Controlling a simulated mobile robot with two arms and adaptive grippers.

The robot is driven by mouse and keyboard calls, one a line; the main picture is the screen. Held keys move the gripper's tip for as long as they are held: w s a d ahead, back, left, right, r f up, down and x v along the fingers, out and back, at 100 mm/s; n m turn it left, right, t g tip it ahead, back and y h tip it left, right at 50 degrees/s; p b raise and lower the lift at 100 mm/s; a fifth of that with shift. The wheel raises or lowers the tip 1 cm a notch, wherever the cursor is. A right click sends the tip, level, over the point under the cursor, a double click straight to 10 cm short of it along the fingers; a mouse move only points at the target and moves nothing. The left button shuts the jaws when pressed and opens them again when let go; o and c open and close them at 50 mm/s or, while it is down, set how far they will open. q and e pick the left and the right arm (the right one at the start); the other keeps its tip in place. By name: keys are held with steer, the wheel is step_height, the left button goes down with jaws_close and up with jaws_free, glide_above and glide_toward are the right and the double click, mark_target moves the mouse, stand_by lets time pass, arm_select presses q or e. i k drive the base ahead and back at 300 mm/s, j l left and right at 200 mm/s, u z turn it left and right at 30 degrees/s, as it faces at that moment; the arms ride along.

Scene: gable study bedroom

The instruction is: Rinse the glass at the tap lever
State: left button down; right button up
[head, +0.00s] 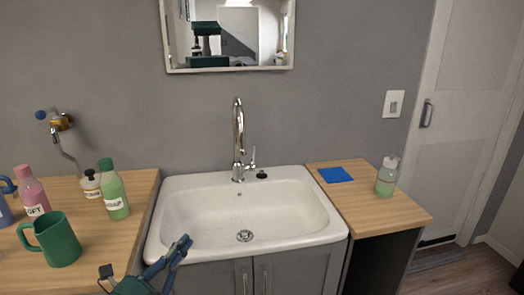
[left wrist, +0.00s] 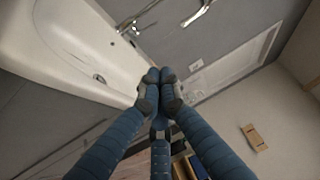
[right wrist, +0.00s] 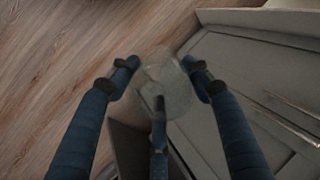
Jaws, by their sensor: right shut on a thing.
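The chrome tap (head: 238,135) stands behind the white sink (head: 165,215), its small lever (head: 252,157) on the right side. Chrome tap parts (left wrist: 135,22) also show at the top of the left wrist view. My left gripper (head: 184,242) is over the sink's front left edge; its fingertips meet in the left wrist view (left wrist: 160,77), with nothing between them. My right gripper (right wrist: 162,75) is shut on a clear glass (right wrist: 178,92), low beside the grey cabinet front. The glass and right gripper are out of the head view. The fingers partly hide the glass.
A green mug (head: 60,240) and several bottles, one green (head: 113,190), stand on the left counter. The basin is empty. A mirror (head: 230,68) hangs above.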

mark_target(251, 166)
steer(key=i+l, duration=0.25)
steer(key=i, duration=0.25)
steer(key=i+l, duration=0.25)
steer(key=i, duration=0.3)
